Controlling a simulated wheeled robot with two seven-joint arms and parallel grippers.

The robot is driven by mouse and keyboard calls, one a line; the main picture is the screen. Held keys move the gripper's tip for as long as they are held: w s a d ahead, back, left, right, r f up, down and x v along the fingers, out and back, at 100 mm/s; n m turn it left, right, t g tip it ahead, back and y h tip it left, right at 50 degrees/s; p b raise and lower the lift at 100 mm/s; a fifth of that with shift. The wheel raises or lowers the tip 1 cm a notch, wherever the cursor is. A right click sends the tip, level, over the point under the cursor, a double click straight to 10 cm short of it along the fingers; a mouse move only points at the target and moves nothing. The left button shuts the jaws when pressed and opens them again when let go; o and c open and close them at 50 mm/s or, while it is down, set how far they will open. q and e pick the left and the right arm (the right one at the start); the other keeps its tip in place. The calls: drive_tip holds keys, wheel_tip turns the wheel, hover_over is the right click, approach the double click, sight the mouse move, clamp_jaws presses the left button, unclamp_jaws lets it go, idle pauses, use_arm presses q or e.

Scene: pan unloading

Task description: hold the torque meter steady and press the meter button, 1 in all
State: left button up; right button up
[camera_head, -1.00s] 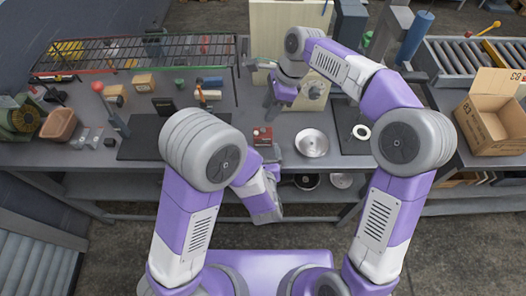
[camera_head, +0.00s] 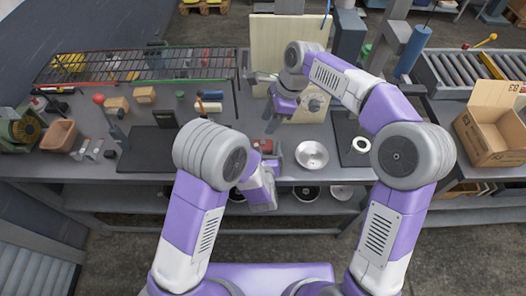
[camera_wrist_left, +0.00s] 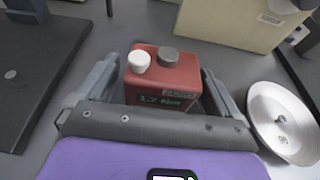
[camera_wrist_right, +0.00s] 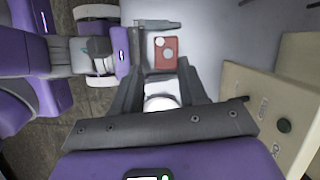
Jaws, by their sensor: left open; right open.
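The torque meter (camera_wrist_left: 162,80) is a small red box with a white button (camera_wrist_left: 139,62), a dark grey knob (camera_wrist_left: 168,57) and a lit display on its front. It stands upright on the bench. My left gripper (camera_wrist_left: 160,68) is open, with one finger on each side of the meter and small gaps visible. In the head view the meter (camera_head: 267,143) is partly hidden by my left arm. The meter also shows in the right wrist view (camera_wrist_right: 165,60), ahead of my right gripper (camera_wrist_right: 160,78), which is open and apart from it.
A shiny round pan (camera_head: 311,155) lies right of the meter. A beige cabinet with a knob (camera_wrist_right: 283,125) stands behind. A dark mat (camera_head: 150,148) lies to the left, a wire rack (camera_head: 140,66) behind it. A cardboard box (camera_head: 492,135) is at far right.

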use_arm(q)
drive_tip(key=c, duration=1.1)
drive_tip(key=shift+c, duration=0.6)
use_arm(e)
drive_tip(key=shift+c, duration=0.4)
clamp_jaws()
